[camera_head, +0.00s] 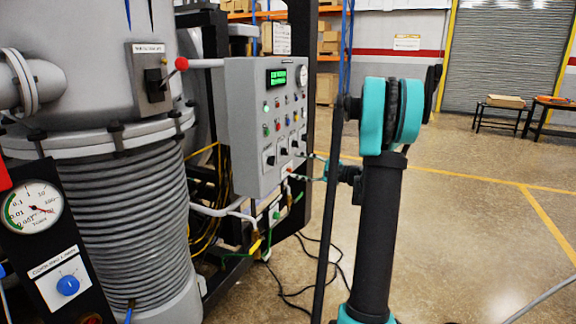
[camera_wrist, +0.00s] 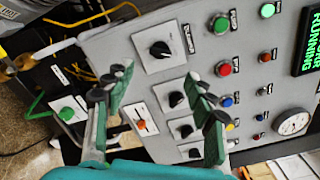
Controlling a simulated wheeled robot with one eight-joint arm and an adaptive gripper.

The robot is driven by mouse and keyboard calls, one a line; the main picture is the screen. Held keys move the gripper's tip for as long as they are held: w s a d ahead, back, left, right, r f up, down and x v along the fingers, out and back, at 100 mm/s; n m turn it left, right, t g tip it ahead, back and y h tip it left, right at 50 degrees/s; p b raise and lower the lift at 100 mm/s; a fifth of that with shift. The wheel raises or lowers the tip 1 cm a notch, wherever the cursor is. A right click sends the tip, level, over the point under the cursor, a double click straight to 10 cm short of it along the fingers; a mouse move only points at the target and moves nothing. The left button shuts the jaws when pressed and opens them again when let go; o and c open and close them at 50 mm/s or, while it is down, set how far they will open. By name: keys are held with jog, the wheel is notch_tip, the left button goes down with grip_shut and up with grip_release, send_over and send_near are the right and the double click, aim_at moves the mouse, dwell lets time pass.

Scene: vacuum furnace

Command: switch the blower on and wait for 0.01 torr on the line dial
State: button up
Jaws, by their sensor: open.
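The grey control panel (camera_head: 245,130) stands at the middle of the head view, with a lit green display (camera_head: 276,77). In the wrist view the display (camera_wrist: 311,40) shows the word "RUNNING". The panel carries a large black rotary knob (camera_wrist: 160,50), several smaller black knobs and an orange switch (camera_wrist: 141,124). Their labels are unreadable, so I cannot tell which is the blower's. My gripper (camera_wrist: 158,78) is open and empty in front of these knobs. A round Torr dial (camera_head: 32,207) is at lower left, its needle pointing right and slightly down. A small dial (camera_wrist: 292,122) sits on the panel.
A red-tipped lever (camera_head: 181,64) reaches toward the panel's upper left. A ribbed grey column (camera_head: 130,220) and a blue knob (camera_head: 68,285) stand at left. Cables (camera_head: 300,280) lie on the floor below the panel.

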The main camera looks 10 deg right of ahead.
jog(key=shift+v, duration=1.05)
jog(key=shift+s, duration=0.1)
jog(key=s+a+f+n+g+h, duration=0.3)
jog(key=s+a+f, duration=0.3)
jog(key=s, duration=0.2)
jog(key=s+a+f+n+g+h, duration=0.2)
jog(key=s+a+f+n+h, duration=0.15)
jog(key=s+a+f, duration=0.4)
jog(key=s+d+f+n+h, duration=0.3)
jog(key=s+d+f+h, duration=0.1)
jog(key=s, duration=0.5)
jog(key=s+d+f+n+g+h, duration=0.1)
jog(key=s+d+f+n+h, duration=0.3)
jog(key=s, duration=0.6)
jog(key=shift+f, duration=0.2)
jog(key=shift+c, duration=0.5)
